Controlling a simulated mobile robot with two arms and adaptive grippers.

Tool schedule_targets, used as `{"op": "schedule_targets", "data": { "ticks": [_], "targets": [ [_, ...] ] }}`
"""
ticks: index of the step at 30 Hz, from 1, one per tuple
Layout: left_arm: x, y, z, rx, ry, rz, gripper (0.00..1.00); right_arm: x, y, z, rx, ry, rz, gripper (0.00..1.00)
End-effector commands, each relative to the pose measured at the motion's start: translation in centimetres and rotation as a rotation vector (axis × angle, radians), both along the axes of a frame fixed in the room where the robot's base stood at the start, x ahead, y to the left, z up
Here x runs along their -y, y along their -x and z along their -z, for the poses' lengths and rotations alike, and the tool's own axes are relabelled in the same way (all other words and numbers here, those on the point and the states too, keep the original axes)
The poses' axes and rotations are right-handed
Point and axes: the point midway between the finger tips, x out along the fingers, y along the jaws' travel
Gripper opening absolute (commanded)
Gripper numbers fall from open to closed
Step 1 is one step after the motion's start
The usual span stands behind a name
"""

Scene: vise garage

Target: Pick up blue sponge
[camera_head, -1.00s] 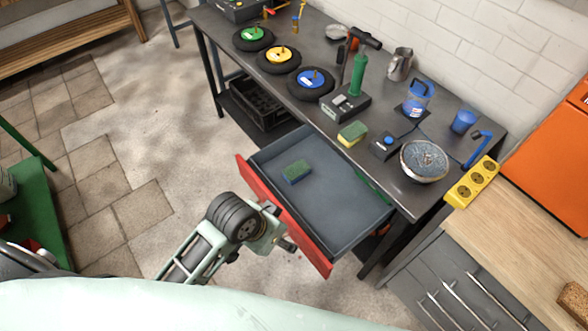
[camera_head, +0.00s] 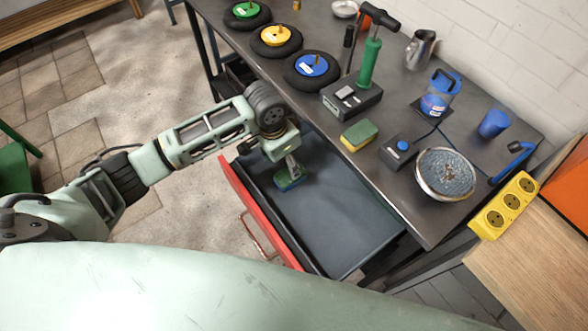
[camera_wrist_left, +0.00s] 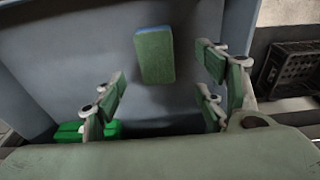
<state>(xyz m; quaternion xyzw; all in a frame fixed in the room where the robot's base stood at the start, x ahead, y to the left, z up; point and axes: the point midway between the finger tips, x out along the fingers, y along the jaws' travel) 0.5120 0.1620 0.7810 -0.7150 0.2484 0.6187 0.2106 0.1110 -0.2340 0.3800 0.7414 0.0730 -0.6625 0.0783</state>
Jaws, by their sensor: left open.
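The blue sponge (camera_head: 287,182) with a green top lies inside the open drawer of the workbench, near its left end. It also shows in the left wrist view (camera_wrist_left: 155,56), flat on the drawer floor. My left gripper (camera_head: 293,168) is over the drawer, above the sponge, and partly covers it in the head view. In the left wrist view my left gripper (camera_wrist_left: 162,88) is open and empty, with the sponge ahead of the gap between its fingers and not touching them. My right gripper is not in view.
The drawer has a red front (camera_head: 255,215). A green object (camera_wrist_left: 85,131) lies in the drawer. On the workbench (camera_head: 320,128) above are a yellow-green sponge (camera_head: 358,136), a dark device with a blue button (camera_head: 400,149) and a round bowl (camera_head: 445,174). The drawer's middle is clear.

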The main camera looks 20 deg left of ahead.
Motion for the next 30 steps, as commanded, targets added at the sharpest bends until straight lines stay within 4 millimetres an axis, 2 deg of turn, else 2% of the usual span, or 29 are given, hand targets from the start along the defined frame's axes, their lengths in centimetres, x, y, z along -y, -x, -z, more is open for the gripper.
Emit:
{"op": "schedule_targets", "data": {
  "ticks": [4, 9, 12, 19, 23, 27, 30],
  "targets": [
    [0.0, -0.2, 1.3, -0.006, -0.003, -0.003, 0.65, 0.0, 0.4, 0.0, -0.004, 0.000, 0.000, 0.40],
    [0.4, -0.4, 3.1, -0.003, -0.002, -0.002, 0.65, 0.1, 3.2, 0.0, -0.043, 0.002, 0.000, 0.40],
    [0.7, -0.6, 4.4, -0.004, -0.003, -0.002, 0.65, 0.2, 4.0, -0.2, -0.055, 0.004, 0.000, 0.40],
    [1.1, -1.0, 7.2, -0.002, -0.003, -0.001, 0.65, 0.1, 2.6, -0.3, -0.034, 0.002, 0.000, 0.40],
    [1.2, -1.1, 7.6, 0.000, -0.003, 0.000, 0.65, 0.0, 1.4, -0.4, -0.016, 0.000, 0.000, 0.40],
    [1.2, -1.0, 7.5, 0.000, -0.003, 0.000, 0.65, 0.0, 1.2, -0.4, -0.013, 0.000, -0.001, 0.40],
    [1.2, -1.0, 7.5, 0.000, -0.003, 0.000, 0.57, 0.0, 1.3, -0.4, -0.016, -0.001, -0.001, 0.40]
  ]
}}
